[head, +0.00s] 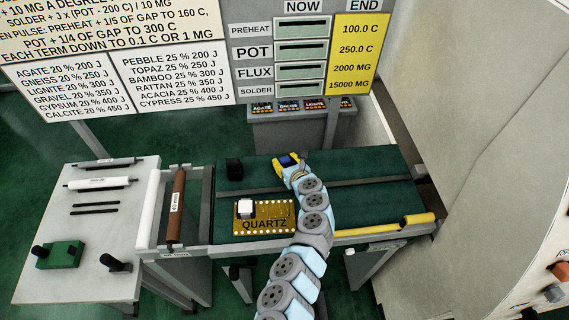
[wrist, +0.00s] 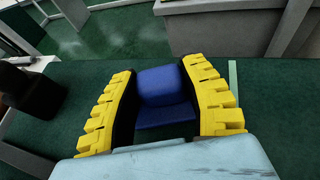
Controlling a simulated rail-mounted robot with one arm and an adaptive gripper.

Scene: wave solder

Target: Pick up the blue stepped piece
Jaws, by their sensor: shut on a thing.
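The blue stepped piece (wrist: 163,90) sits between the two yellow fingers of my gripper (wrist: 165,95) in the wrist view. The fingers are shut on its two sides. Its upper block and lower step both show. In the head view the piece (head: 287,160) shows as a small dark blue patch at my gripper (head: 289,164), over the far part of the green conveyor (head: 350,165). Whether it touches the green surface is not clear.
A black block (head: 234,168) stands left of my gripper, also at left in the wrist view (wrist: 32,90). The gold QUARTZ board (head: 264,222) with a white block lies nearer. A brown roller (head: 177,205) and a grey table (head: 85,235) are at left. The green surface right of my gripper is clear.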

